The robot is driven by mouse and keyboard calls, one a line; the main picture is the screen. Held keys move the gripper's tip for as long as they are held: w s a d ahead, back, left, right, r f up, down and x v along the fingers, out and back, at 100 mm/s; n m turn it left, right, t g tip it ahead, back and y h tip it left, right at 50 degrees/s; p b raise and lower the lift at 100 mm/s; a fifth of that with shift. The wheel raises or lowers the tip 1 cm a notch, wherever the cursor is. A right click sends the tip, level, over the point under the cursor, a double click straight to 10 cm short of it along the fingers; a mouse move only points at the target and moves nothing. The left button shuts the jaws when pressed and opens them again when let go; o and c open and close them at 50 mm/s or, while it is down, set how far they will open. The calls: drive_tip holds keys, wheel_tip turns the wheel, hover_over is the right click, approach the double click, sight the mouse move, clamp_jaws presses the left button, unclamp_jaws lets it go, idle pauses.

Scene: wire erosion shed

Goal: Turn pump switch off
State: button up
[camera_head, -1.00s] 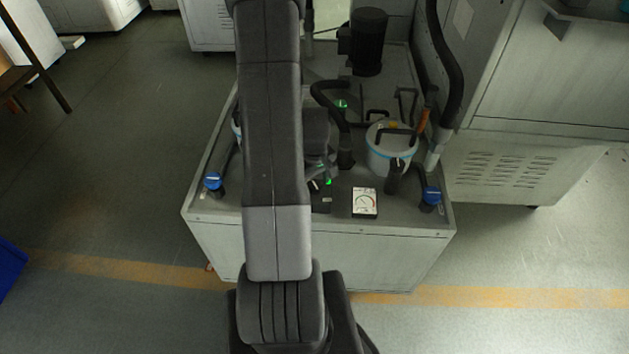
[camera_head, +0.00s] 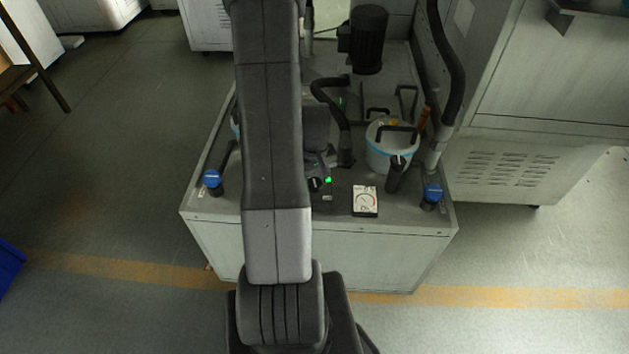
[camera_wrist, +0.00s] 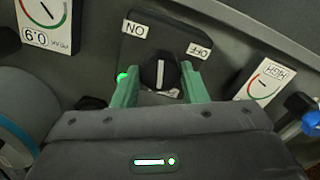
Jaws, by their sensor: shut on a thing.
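The pump switch is a black knob (camera_wrist: 158,72) with a white line, on a dark plate (camera_wrist: 150,47) marked ON at the left and OFF at the right, both upside down in the wrist view. The white line runs roughly up and down in the picture, between the two labels. My gripper (camera_wrist: 161,76) has its green fingers on either side of the knob and is shut on it. In the head view my arm hides much of the switch area; the green lamp (camera_head: 328,180) shows there.
A white canister (camera_head: 383,160), hoses (camera_head: 453,95) and a black motor (camera_head: 368,40) stand behind. Floor is clear in front.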

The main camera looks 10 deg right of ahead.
sight(315, 182)
drive_tip(key=m+b, duration=0.1)
drive_tip(key=m, duration=0.3)
drive_tip(key=shift+m+b, duration=0.3)
drive_tip(key=shift+b, duration=0.05)
drive_tip(key=m+b, duration=0.1)
drive_tip(key=m, duration=0.3)
drive_tip(key=shift+m, duration=0.3)
drive_tip(key=o, duration=1)
drive_tip(key=shift+c, duration=0.2)
wheel_tip(315, 182, up, 14)
drive_tip(key=p, duration=0.1)
drive_tip(key=shift+f, duration=0.15)
